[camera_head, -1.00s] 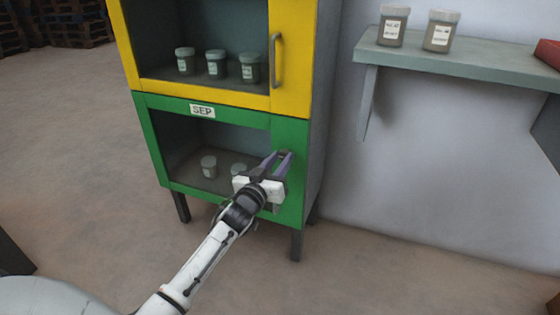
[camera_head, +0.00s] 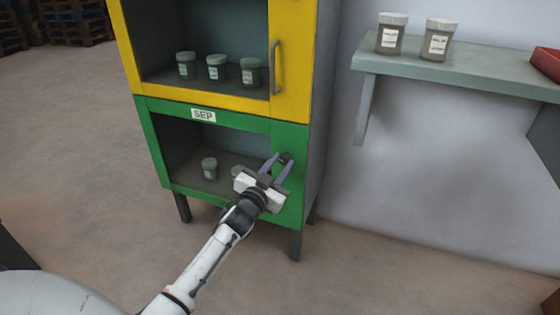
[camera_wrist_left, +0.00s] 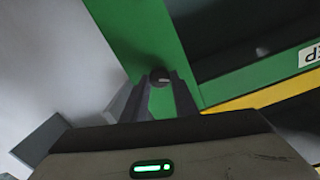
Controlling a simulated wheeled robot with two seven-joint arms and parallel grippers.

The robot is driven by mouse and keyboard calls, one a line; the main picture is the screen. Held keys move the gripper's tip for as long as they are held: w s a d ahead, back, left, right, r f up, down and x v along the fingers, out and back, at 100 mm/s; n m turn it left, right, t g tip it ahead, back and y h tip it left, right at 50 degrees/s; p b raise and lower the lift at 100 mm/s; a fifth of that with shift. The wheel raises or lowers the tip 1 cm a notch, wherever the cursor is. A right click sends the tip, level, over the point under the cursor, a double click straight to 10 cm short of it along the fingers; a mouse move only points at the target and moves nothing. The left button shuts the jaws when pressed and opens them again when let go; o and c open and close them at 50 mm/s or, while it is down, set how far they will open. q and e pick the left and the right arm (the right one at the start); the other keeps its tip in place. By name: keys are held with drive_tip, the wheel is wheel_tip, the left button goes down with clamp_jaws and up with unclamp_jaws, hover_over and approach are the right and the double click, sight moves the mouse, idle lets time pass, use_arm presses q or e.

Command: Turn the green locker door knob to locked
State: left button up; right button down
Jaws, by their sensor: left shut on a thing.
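The green locker door (camera_head: 230,117) is shut and labelled SEP on its top frame. Its dark round knob (camera_head: 285,158) sits on the right side of the green frame. In the left wrist view the knob (camera_wrist_left: 160,77) shows a short light mark, roughly level in that picture. My left gripper (camera_head: 277,166) is at the knob, with its two fingers on either side of it, shut on it; the fingers also show in the left wrist view (camera_wrist_left: 160,92). The lower right part of the door is hidden behind the gripper. My right gripper is out of view.
The yellow locker door (camera_head: 291,60) with a vertical handle is directly above. A grey wall shelf (camera_head: 450,66) with two jars juts out at the right. Open floor lies in front.

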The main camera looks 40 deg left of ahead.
use_arm(q)
drive_tip(key=m, duration=0.3)
drive_tip(key=shift+d+p, duration=0.1)
drive_tip(key=shift+p, duration=0.2)
drive_tip(key=m, duration=0.5)
drive_tip(key=shift+m+y, duration=0.3)
drive_tip(key=shift+m, duration=0.1)
drive_tip(key=m, duration=0.2)
drive_tip(key=shift+f+m, duration=0.1)
drive_tip(key=shift+m, duration=0.2)
drive_tip(key=shift+m+g, duration=0.3)
drive_tip(key=shift+m, duration=0.2)
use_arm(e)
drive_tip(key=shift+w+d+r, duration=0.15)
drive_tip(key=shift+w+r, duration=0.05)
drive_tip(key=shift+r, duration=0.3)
use_arm(q)
drive_tip(key=o, duration=1.1)
drive_tip(key=shift+c, duration=0.2)
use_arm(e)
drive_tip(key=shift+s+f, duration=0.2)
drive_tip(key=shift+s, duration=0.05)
